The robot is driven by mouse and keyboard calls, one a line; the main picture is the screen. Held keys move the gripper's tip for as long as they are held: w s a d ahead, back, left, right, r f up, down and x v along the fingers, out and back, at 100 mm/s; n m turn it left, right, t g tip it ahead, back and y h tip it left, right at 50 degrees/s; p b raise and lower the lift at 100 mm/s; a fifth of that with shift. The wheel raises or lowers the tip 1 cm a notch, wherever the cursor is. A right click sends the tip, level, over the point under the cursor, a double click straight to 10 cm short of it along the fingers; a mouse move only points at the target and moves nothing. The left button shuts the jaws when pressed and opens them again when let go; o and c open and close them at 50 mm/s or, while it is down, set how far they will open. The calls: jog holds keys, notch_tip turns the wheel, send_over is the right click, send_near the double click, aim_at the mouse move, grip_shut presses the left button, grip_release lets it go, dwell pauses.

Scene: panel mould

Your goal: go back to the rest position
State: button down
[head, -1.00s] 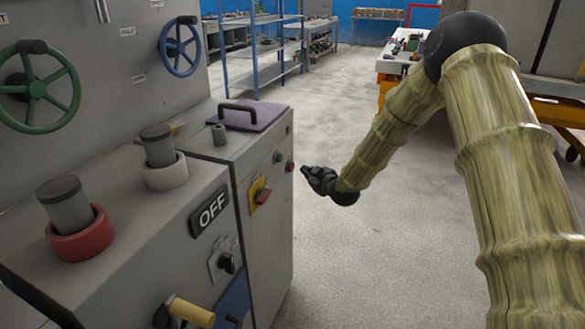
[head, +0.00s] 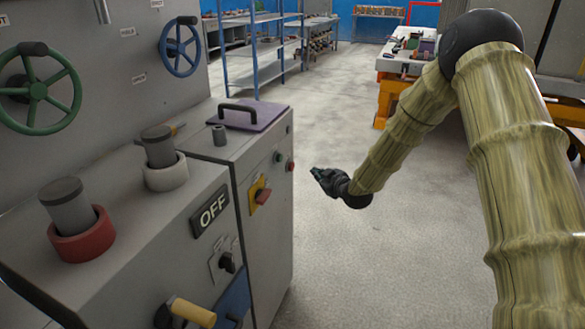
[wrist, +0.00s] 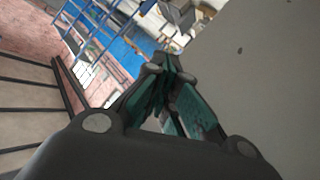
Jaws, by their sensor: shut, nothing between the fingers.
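My gripper (head: 318,174) is in the middle of the head view, in the open air to the right of the grey machine cabinet (head: 262,240). It is apart from the cabinet and its buttons, with a gap of floor between. In the wrist view my gripper (wrist: 163,62) shows its fingers closed together at the tips, with nothing held. My arm reaches in from the right of the head view and bends at a black elbow joint.
The cabinet carries a red rotary switch (head: 263,196), an OFF sign (head: 209,211), a yellow-handled lever (head: 192,312) and two handwheels, green (head: 37,90) and blue (head: 180,47). A workbench (head: 405,65) stands behind my arm. The concrete floor (head: 390,260) is clear.

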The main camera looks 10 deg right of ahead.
jog(key=s+a+f+m+g+h, duration=0.1)
jog(key=s+a+f+m+g, duration=0.15)
jog(key=s+f, duration=0.9)
jog(key=s+a+f+m+g, duration=0.15)
jog(key=s+f+g, duration=0.25)
jog(key=s+f, duration=0.75)
jog(key=s+a+f+m+g+h, duration=0.1)
jog(key=s+a+f+m+g, duration=0.15)
jog(key=s+f, duration=0.85)
jog(key=s+r+m+g+h, duration=0.15)
jog(key=s+g, duration=0.35)
jog(key=s, duration=2.3)
notch_tip(320, 180, up, 14)
jog(key=p, duration=1.4)
jog(key=shift+w+d, duration=0.15)
jog(key=shift+d, duration=0.05)
jog(key=c, duration=2.2)
grip_release()
